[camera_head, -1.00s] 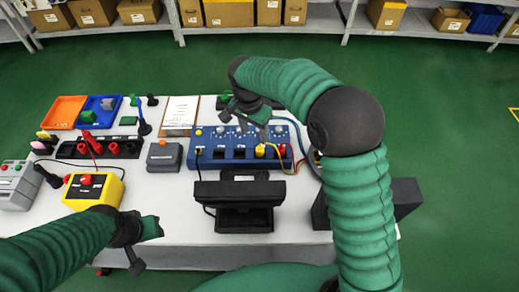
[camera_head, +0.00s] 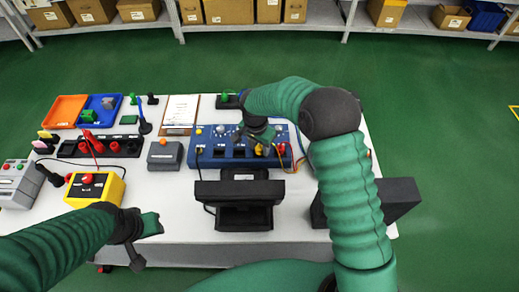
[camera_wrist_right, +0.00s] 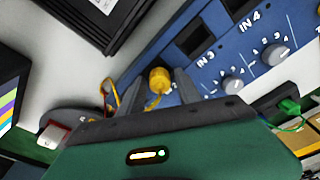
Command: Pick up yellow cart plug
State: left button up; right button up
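The yellow plug (camera_head: 259,150) stands at the front right of the blue panel box (camera_head: 205,157), partly hidden by my right gripper. It also shows in the right wrist view (camera_wrist_right: 159,79), with a yellow cable beside it. My right gripper (camera_head: 257,142) is over the plug. In the right wrist view its two fingers (camera_wrist_right: 160,88) stand on either side of the plug and look apart, with small gaps. My left gripper (camera_head: 150,226) hangs over the front left of the table, away from the plug; its fingers are not clear.
A black monitor (camera_head: 240,193) stands just in front of the blue box. A red socket (camera_head: 281,149) with cables is right of the plug. A grey box (camera_head: 164,156), a yellow box (camera_head: 110,187) and an orange tray (camera_head: 58,112) are to the left.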

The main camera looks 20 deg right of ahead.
grip_shut()
